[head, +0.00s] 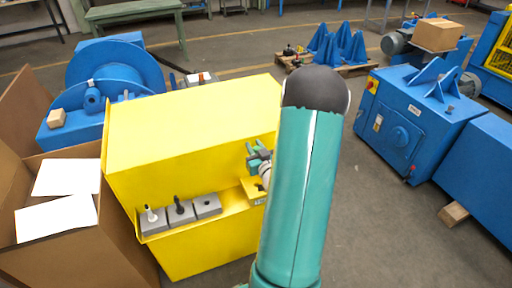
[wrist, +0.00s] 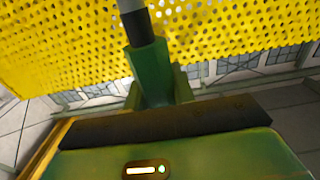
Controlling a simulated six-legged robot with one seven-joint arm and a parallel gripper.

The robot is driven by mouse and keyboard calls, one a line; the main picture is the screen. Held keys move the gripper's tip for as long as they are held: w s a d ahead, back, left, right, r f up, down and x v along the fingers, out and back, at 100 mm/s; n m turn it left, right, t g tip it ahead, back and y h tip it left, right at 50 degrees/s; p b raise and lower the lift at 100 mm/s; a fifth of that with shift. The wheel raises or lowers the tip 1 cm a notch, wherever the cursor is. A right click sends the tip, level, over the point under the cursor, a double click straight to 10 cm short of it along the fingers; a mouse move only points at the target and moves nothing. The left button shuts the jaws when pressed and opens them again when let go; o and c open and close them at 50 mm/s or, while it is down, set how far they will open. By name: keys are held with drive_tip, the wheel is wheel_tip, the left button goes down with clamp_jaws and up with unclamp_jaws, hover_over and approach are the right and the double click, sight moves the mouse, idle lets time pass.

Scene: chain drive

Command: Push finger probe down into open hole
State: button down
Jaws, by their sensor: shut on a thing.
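My gripper (head: 258,160) is beside the right end of the yellow guard (head: 190,120), partly hidden by my arm. In the wrist view, the green fingers (wrist: 152,70) are shut on the finger probe (wrist: 138,28), a rod with a black lower part and a grey upper part. Its far end runs out of the top of the picture. Behind it is a yellow perforated sheet (wrist: 230,35) with many open holes. I cannot tell which hole the probe faces, or whether its tip touches the sheet.
Grey blocks (head: 207,205) sit on the guard's front ledge; the left one holds a white-topped tool (head: 150,213), the middle one a black tool (head: 179,205). A cardboard box (head: 110,250) stands at left. A blue machine (head: 405,120) stands at right, with floor between.

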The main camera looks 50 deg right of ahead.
drive_tip(key=shift+w+f, duration=0.1)
drive_tip(key=shift+f, duration=2.8)
drive_tip(key=shift+f, duration=3)
drive_tip(key=c, duration=1.1)
unclamp_jaws()
drive_tip(key=v, duration=1.4)
drive_tip(key=shift+f, duration=0.1)
